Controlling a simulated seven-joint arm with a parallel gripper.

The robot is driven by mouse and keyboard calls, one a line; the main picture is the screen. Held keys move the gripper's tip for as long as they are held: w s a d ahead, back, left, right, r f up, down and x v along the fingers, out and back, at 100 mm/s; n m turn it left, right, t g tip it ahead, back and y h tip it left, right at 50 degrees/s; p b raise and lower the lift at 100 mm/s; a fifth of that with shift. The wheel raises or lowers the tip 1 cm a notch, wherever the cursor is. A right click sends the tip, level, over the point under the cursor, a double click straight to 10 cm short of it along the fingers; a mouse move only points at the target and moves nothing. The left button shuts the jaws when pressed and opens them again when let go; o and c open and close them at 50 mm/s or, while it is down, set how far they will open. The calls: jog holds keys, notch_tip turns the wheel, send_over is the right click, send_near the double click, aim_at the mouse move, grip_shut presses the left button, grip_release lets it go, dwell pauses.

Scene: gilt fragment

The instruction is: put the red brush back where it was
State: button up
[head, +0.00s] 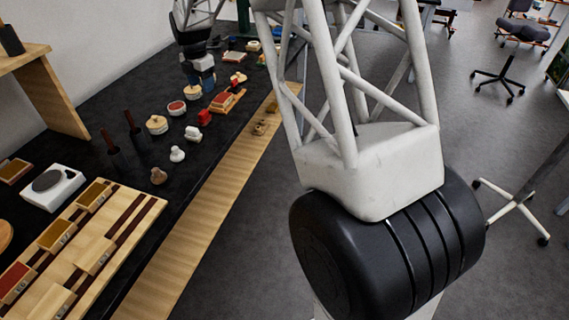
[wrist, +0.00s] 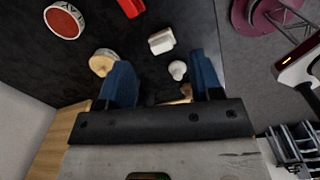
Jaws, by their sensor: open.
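I cannot surely pick out a red brush. My gripper (head: 199,82) is over the far part of the table. In the wrist view its blue fingers (wrist: 163,78) are wide apart, with nothing held between them. A small brownish thing behind the gripper's bar is mostly hidden.
A white block (wrist: 161,41), a white knob (wrist: 177,70) and round containers (wrist: 64,21) lie around the fingers. In the head view, a wooden board with trays (head: 112,235) and a white device (head: 53,187) are near left. A wooden strip (head: 205,205) edges the table.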

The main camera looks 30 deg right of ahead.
jog(key=s+d+r+m, duration=0.1)
jog(key=s+r+m, duration=0.3)
jog(key=s, duration=0.5)
jog(key=s+d+r+m+t, duration=0.1)
jog(key=s+r+m, duration=0.3)
jog(key=s, duration=0.5)
jog(key=s+d+r+m, duration=0.1)
jog(key=s+r+m, duration=0.25)
jog(key=s, duration=0.55)
jog(key=s+d+f+m+t, duration=0.1)
jog(key=s+f+m, duration=0.2)
jog(key=s+m, duration=0.9)
jog(key=s, duration=1.4)
jog(key=shift+f+m, duration=0.2)
jog(key=shift+m, duration=0.15)
